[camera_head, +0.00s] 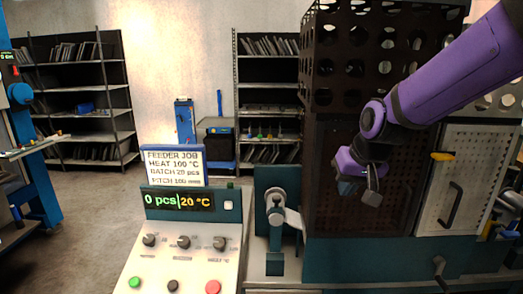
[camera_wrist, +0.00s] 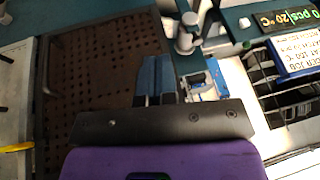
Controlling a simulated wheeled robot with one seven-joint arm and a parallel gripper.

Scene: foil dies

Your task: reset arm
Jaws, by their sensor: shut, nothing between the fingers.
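My purple arm reaches in from the right in the head view. My gripper (camera_head: 372,194) hangs in front of the dark perforated guard of the machine, clear of the control panel. In the wrist view, my gripper (camera_wrist: 156,72) shows two blue fingers side by side, closed together with nothing between them. The perforated guard (camera_wrist: 95,75) fills the background behind the fingers, and it also shows in the head view (camera_head: 330,190).
A control panel (camera_head: 180,250) with knobs and buttons stands at front left; its display reads 0 pcs and 20 °C. A sign (camera_head: 174,166) sits above it. A grey lever mechanism (camera_head: 277,215) stands beside the guard. Shelves (camera_head: 85,105) line the back wall.

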